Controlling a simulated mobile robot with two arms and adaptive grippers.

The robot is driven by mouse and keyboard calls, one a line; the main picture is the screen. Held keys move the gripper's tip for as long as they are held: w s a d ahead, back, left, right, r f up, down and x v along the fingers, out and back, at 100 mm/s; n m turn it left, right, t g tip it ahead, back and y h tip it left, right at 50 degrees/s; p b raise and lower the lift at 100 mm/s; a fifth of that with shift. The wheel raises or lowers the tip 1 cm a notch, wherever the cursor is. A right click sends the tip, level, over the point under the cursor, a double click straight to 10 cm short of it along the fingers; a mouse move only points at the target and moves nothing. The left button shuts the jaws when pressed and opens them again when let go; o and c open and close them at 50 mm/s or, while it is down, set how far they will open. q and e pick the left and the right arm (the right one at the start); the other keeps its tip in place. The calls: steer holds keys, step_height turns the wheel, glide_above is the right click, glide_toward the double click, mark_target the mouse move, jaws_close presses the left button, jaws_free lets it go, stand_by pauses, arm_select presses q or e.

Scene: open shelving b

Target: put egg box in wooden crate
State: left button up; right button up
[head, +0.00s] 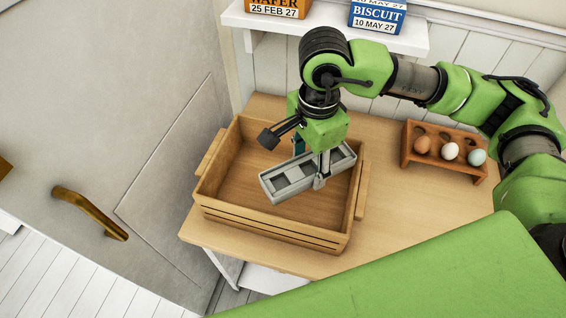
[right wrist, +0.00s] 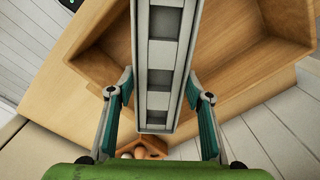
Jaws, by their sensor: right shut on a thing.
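The egg box (head: 290,177) is a long grey tray with several square hollows. My right gripper (head: 319,170) is shut on it across its width and holds it level or nearly so over the wooden crate. The box also shows in the right wrist view (right wrist: 160,70), between the two fingers of the gripper (right wrist: 159,97). The open wooden crate (head: 270,232) stands on the table, and its visible floor is bare. The box lies slantwise within the crate's outline; I cannot tell its exact height above the floor. My left gripper is not in view.
A wooden egg rack (head: 445,170) with three eggs stands on the table (head: 385,215) to the right of the crate. A white shelf (head: 330,35) with a wafer box (head: 278,7) and a biscuit box (head: 377,17) is behind. The table between crate and rack is clear.

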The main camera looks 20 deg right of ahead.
mark_target(295, 159)
steer(key=m, duration=0.4)
steer(key=shift+w+a+f+m, duration=0.1)
steer(key=shift+w+a+m, duration=0.25)
steer(key=shift+w+m, duration=0.05)
steer(key=m, duration=0.2)
steer(key=w+m, duration=0.1)
steer(key=m, duration=0.1)
steer(key=shift+a+f+m, duration=0.1)
steer(key=shift+a+m, duration=0.1)
steer(key=shift+m, duration=0.1)
steer(key=m, duration=0.4)
steer(key=shift+w+a+f+m+p, duration=0.15)
steer(key=shift+w+a+m+p, duration=0.1)
steer(key=shift+w+m+p, duration=0.05)
steer(key=m, duration=0.4)
steer(key=shift+w+a+f, duration=0.15)
steer(key=shift+w+a, duration=0.1)
steer(key=shift+w, duration=0.05)
steer(key=f+m+p, duration=0.1)
steer(key=f+m, duration=0.2)
steer(key=m, duration=0.3)
steer(key=w+a+f+m+p, duration=0.1)
steer(key=f+m, duration=0.3)
steer(key=m, duration=0.2)
steer(key=f+m+p, duration=0.1)
steer(key=f+m, duration=0.3)
steer(key=m, duration=0.2)
steer(key=shift+w+a, duration=0.35)
steer(key=shift+f, duration=0.35)
